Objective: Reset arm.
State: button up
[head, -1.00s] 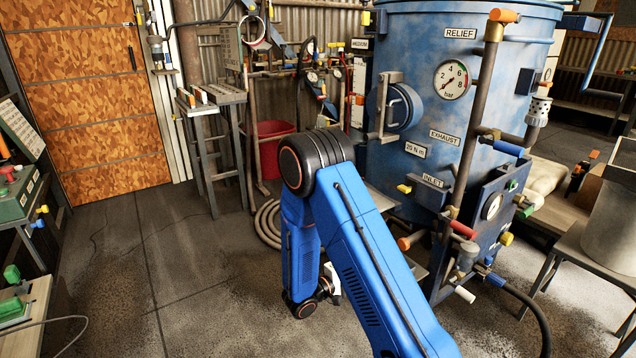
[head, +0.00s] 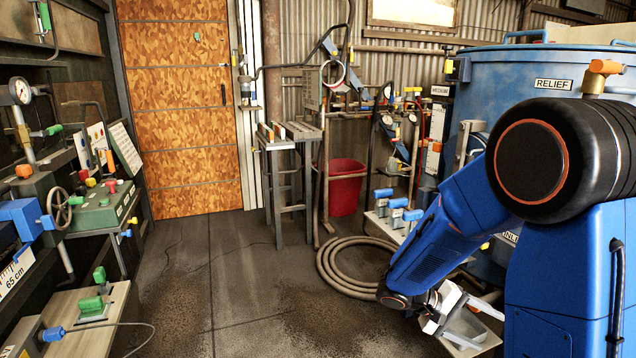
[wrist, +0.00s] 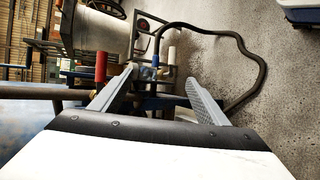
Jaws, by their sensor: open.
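My blue arm fills the right side of the head view, with its black elbow joint high. Its forearm slopes down to the left. My gripper (head: 452,318) is white and grey and hangs low in front of the blue pot (head: 490,75). In the wrist view my gripper (wrist: 160,77) has its two grey fingers spread apart, with nothing held between them. Beyond the fingers are a red handle (wrist: 101,67), pipework and a black hose (wrist: 262,62). My arm hides much of the pot, including its lower front.
A coiled hose (head: 335,270) lies on the floor left of my gripper. A red bucket (head: 346,187) and a metal stand (head: 290,145) are behind it. A cluttered bench (head: 95,205) lines the left. The floor between bench and hose is clear.

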jog(key=s+a+r+t+y, duration=0.3)
jog(key=s+a+r+y, duration=0.2)
jog(key=s, duration=0.4)
jog(key=s+a+r+t+y, duration=0.3)
jog(key=s+a+r+y, duration=0.3)
jog(key=s, duration=0.4)
jog(key=shift+s+a+r+t+y, duration=0.3)
jog(key=shift+r+t+y, duration=0.15)
jog(key=shift+y, duration=0.25)
